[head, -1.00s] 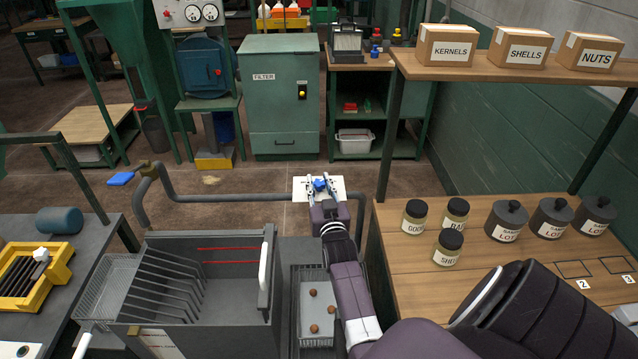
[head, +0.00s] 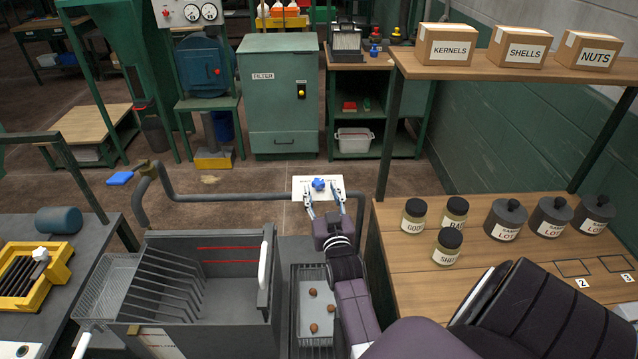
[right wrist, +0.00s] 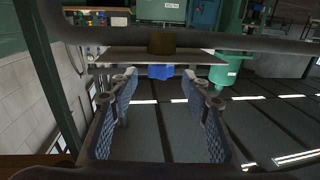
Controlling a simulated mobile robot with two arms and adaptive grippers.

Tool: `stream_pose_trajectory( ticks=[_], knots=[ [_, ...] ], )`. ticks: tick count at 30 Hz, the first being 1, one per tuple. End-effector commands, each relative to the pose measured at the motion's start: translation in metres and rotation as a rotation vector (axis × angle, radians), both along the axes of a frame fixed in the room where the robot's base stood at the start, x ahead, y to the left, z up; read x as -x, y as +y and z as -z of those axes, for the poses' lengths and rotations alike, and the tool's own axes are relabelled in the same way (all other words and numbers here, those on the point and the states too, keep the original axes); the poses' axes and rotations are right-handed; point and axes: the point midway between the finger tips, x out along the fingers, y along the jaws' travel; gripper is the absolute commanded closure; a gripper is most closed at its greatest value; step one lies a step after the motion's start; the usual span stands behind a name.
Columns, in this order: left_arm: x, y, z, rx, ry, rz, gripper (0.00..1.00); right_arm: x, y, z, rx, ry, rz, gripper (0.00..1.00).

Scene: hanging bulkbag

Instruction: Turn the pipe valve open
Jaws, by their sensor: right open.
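The blue valve handle (head: 318,184) sits on a white plate (head: 300,184) on the grey pipe. My right gripper (head: 324,202) is open and empty, on the near side of the handle, with its fingertips over the plate's near edge. In the right wrist view the blue handle (right wrist: 160,72) shows beyond and between the two spread fingers (right wrist: 158,88), apart from both. The handle's exact turn angle is too small to tell. My left gripper is not in view.
A dark slotted bin (head: 190,285) and a tray of brown nuts (head: 296,310) stand below. Wooden shelves (head: 480,245) with jars flank the right.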

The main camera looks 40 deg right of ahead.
Motion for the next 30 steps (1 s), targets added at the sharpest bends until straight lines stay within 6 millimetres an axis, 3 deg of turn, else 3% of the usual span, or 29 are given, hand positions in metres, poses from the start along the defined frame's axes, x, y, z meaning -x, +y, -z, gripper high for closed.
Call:
stream_pose_trajectory(
  ticks=[8,25,30],
  knots=[
    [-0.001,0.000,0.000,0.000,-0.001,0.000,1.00,0.024,0.015,0.000,0.000,-0.001,0.000,0.56],
    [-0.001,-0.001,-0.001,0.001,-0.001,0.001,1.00,0.024,0.015,-0.002,0.001,-0.001,0.000,0.56],
    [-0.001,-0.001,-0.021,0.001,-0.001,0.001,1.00,0.024,0.015,-0.022,0.001,-0.002,0.000,0.56]
  ],
)
